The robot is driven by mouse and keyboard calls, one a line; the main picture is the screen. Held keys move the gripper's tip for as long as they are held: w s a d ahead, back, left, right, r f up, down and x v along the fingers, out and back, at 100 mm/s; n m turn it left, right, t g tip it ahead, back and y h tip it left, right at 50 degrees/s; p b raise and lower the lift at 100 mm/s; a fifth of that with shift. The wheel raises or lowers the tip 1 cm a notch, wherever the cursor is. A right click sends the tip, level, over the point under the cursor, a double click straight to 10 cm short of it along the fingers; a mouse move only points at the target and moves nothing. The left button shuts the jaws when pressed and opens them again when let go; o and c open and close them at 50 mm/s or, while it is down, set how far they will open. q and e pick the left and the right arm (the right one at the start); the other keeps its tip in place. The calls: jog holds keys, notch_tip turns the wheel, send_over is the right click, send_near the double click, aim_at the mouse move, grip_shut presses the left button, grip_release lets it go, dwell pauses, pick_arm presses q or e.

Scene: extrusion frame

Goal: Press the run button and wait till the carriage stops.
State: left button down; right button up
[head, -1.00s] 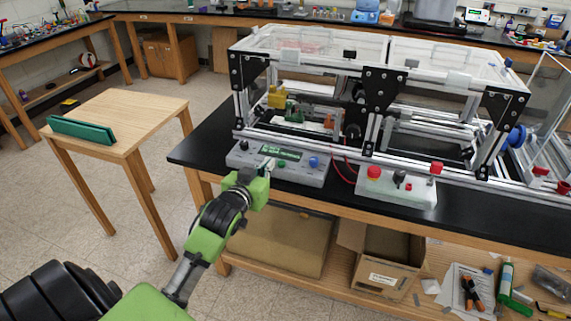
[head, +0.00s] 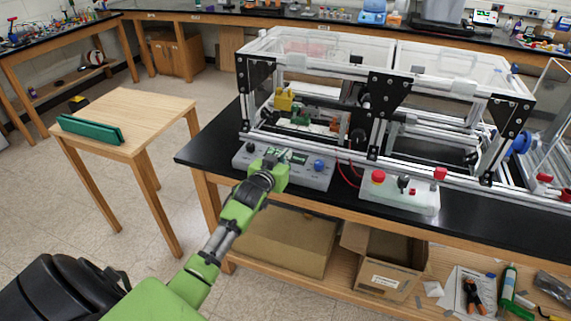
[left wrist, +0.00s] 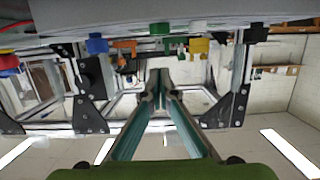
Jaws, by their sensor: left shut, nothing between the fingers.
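The grey control box (head: 318,180) stands at the bench's front edge, with a display (head: 290,156), a black knob (head: 250,147) and a blue knob (head: 319,165). My left gripper (head: 272,158) is shut and empty, over the box front, and hides part of it. In the left wrist view, upside down, the shut fingertips (left wrist: 160,75) point at a green button (left wrist: 160,28) between the blue knob (left wrist: 97,45) and black knob (left wrist: 257,33). I cannot tell whether they touch it. Inside the frame are a yellow block (head: 284,100) and a green part (head: 300,118); the carriage is not clear. My right gripper is not in view.
The extrusion frame (head: 375,115) with clear covers rises right behind the box. A white box (head: 402,196) with a red button (head: 378,177) stands to the right, joined by red wires. A wooden table (head: 130,118) with a green holder (head: 91,130) stands left, across open floor.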

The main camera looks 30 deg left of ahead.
pick_arm(q)
jog(key=shift+s+f, duration=0.15)
jog(key=shift+f, duration=1.8)
